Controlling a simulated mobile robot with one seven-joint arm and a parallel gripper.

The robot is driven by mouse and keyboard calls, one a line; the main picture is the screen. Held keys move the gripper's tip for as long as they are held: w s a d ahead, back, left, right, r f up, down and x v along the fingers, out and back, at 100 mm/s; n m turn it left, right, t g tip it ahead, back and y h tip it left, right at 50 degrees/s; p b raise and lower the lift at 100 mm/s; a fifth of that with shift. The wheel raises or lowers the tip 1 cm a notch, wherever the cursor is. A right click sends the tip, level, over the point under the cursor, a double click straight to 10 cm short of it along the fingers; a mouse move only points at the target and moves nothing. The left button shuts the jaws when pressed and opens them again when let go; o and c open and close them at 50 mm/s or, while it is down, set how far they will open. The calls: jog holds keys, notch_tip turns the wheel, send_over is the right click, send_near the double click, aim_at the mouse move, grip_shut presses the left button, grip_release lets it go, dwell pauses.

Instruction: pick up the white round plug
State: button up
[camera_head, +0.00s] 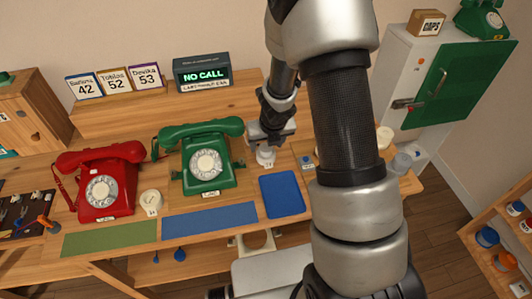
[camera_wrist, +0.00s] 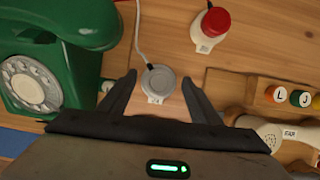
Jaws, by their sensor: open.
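The white round plug (camera_wrist: 158,81) lies on the wooden desk with a white cord running up from it and a small label at its lower edge. In the wrist view it sits between the fingertips of my gripper (camera_wrist: 159,79), with a gap on both sides. My gripper is open and holds nothing. In the head view my gripper (camera_head: 270,135) is right of the green phone, over a white piece (camera_head: 265,156) that looks like the plug, partly hidden by my arm.
The green phone (camera_wrist: 55,60) stands close on the left of my gripper. A red-capped white piece (camera_wrist: 212,28) is beyond the plug. The red phone (camera_head: 102,190), a white round piece (camera_head: 150,202) and a blue mat (camera_head: 282,195) are also on the desk.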

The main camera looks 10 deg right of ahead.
jog(key=shift+w+f, duration=0.15)
jog(key=shift+f, duration=0.3)
jog(key=shift+r, duration=0.1)
jog(key=c, duration=1)
jog(key=shift+r, duration=0.15)
jog(key=shift+c, duration=0.2)
